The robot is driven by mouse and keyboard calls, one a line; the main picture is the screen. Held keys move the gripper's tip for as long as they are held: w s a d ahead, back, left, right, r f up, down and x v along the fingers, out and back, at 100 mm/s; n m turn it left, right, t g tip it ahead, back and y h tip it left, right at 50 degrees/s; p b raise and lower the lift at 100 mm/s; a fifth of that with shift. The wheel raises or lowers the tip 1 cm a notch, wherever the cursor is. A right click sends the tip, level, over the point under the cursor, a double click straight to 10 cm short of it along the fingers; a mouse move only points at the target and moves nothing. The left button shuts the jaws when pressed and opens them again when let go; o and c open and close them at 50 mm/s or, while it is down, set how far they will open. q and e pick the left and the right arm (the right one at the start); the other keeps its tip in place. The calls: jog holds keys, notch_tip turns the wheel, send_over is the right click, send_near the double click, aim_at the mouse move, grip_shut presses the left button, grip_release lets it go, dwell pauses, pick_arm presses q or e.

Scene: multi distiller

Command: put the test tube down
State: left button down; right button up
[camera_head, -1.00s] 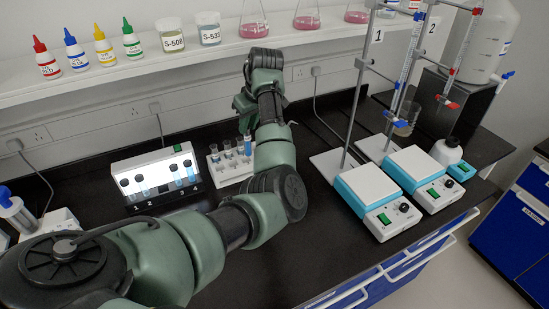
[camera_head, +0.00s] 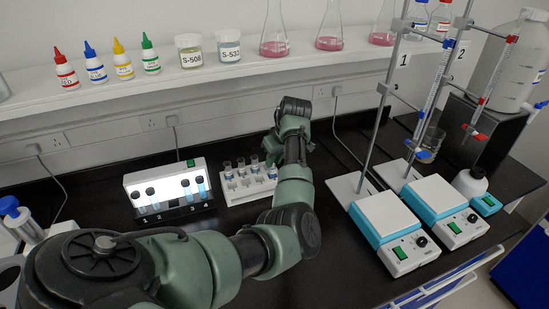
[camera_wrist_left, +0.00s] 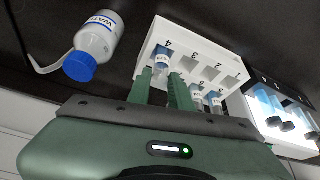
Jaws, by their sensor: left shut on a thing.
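The test tube (camera_wrist_left: 162,58) with blue liquid and a white label is between the fingers of my left gripper (camera_wrist_left: 160,75), which is shut on it. The tube stands at the end of the white test tube rack (camera_wrist_left: 207,66), next to the number 4, and appears seated in a hole there. In the head view the held tube (camera_head: 271,171) is low at the right end of the rack (camera_head: 240,194), close beside my arm; the fingers are hidden there. My right gripper is not in view.
A lit box with several tubes (camera_head: 148,181) stands left of the rack. A wash bottle (camera_wrist_left: 97,42) with a blue cap is beside the rack in the left wrist view. Burette stands and two stirrers (camera_head: 391,218) are to the right. Dark counter is bare in front of the rack.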

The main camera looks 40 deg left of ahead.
pick_arm(q)
jog(key=shift+f, duration=0.2)
jog(key=c, duration=1.5)
grip_release()
jog(key=shift+o, duration=1.1)
jog(key=b+v, duration=0.2)
jog(key=v, duration=1)
jog(key=shift+r, duration=0.15)
